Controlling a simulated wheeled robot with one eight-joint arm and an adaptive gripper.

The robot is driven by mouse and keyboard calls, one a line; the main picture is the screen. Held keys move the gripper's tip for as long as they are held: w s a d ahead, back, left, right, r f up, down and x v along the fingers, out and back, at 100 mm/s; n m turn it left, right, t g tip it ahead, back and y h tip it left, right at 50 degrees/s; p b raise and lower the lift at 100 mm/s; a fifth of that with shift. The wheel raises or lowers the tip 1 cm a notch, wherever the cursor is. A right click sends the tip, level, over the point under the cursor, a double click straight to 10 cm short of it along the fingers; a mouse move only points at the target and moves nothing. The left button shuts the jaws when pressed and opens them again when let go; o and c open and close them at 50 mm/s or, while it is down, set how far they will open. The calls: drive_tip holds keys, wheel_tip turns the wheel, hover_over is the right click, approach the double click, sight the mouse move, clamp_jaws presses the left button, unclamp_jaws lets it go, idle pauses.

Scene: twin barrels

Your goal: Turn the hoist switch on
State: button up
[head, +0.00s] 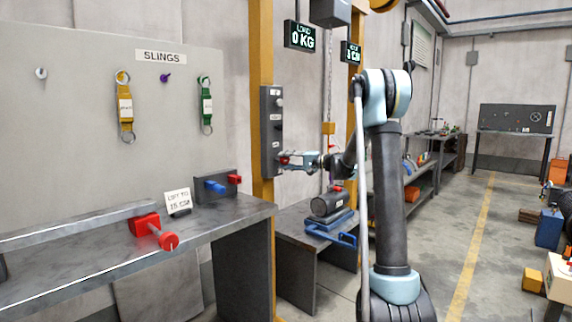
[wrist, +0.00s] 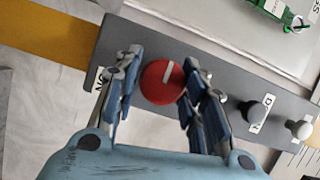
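The hoist switch is a round red knob (wrist: 156,84) with a white pointer mark, on a dark grey control panel (wrist: 228,82). In the head view the panel (head: 271,105) is fixed upright on a yellow post, and my gripper (head: 288,160) reaches its lower part from the right. In the wrist view my gripper (wrist: 161,64) has one finger on each side of the red knob. The right finger is close against the knob's edge; a small gap shows at the left finger. Contact is not certain. A label beside the left finger is partly hidden.
The panel also carries a black button (wrist: 250,111) and a white knob (wrist: 301,130). A grey workbench (head: 225,222) stands at the left, with a red-ended clamp (head: 153,231). A dark cylinder (head: 331,203) lies on a lower table beneath my arm.

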drive_tip(key=shift+o, duration=1.4)
drive_tip(key=shift+w+f, duration=0.1)
drive_tip(key=v, duration=1.2)
